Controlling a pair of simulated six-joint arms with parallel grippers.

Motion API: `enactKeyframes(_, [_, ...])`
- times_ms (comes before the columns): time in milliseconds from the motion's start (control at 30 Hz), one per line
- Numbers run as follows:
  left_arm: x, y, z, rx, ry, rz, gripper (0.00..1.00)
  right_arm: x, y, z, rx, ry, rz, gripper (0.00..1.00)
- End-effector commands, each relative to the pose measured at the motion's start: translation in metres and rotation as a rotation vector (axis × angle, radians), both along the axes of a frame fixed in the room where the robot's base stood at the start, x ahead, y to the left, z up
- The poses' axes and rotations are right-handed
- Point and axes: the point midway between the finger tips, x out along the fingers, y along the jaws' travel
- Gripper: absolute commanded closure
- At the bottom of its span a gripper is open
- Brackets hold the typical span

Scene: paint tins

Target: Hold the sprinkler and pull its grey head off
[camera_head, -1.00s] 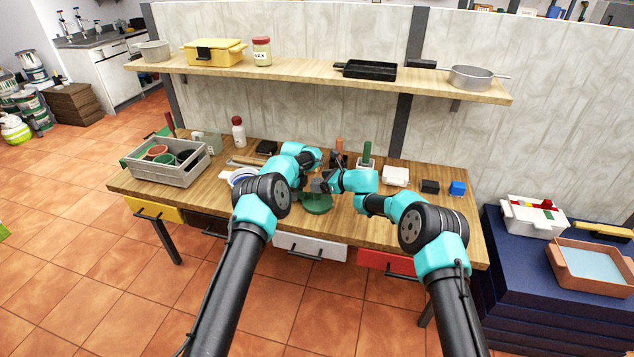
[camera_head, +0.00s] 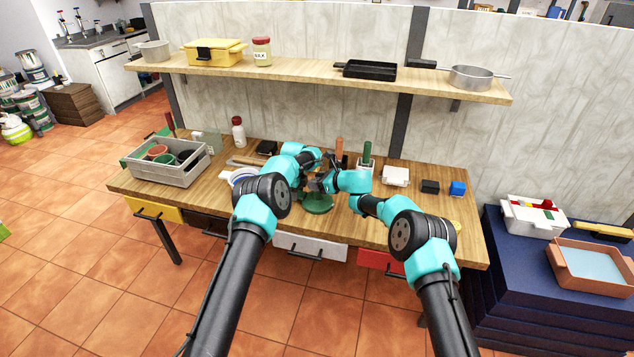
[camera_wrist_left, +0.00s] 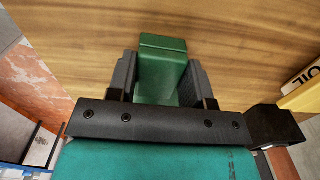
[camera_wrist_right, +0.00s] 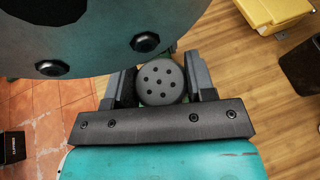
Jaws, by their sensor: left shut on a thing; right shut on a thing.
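The sprinkler is a green can whose round base (camera_head: 317,203) shows on the table below my grippers in the head view. In the left wrist view my left gripper (camera_wrist_left: 160,82) is shut on a green part of the sprinkler (camera_wrist_left: 162,60). In the right wrist view my right gripper (camera_wrist_right: 162,88) is shut on the round grey head (camera_wrist_right: 161,82), whose face has several dark holes. The arms hide most of the sprinkler in the head view, and I cannot tell whether the head is still joined to it.
A grey crate with pots (camera_head: 178,172) stands at the table's left end. A white block (camera_head: 396,176), a black block (camera_head: 430,187) and a blue block (camera_head: 457,188) lie at the right. Tools with orange and green handles stand behind my grippers. The table's right front is fairly clear.

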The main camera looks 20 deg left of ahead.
Motion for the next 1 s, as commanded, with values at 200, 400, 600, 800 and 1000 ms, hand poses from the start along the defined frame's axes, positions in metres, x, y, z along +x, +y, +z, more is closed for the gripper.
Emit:
enactKeyframes(200, [-0.002,-0.001,-0.005,-0.002,0.009,0.0,0.92,0.0,0.0,0.0,0.0,0.0,0.0,0.52])
enactKeyframes(400, [-0.002,-0.001,-0.005,-0.002,0.009,0.0,0.92,0.0,0.0,0.0,0.0,0.0,0.0,0.71])
enactKeyframes(600, [-0.002,-0.001,-0.005,-0.002,0.008,0.0,0.92,0.0,0.0,0.001,0.0,0.0,0.0,0.79])
enactKeyframes(800, [-0.002,-0.001,-0.005,-0.002,0.008,0.0,0.92,0.0,0.0,0.006,0.0,-0.001,0.0,0.79])
enactKeyframes(1000, [-0.002,-0.001,-0.005,-0.002,0.008,0.0,0.92,0.0,0.0,0.013,0.001,-0.001,0.0,0.79])
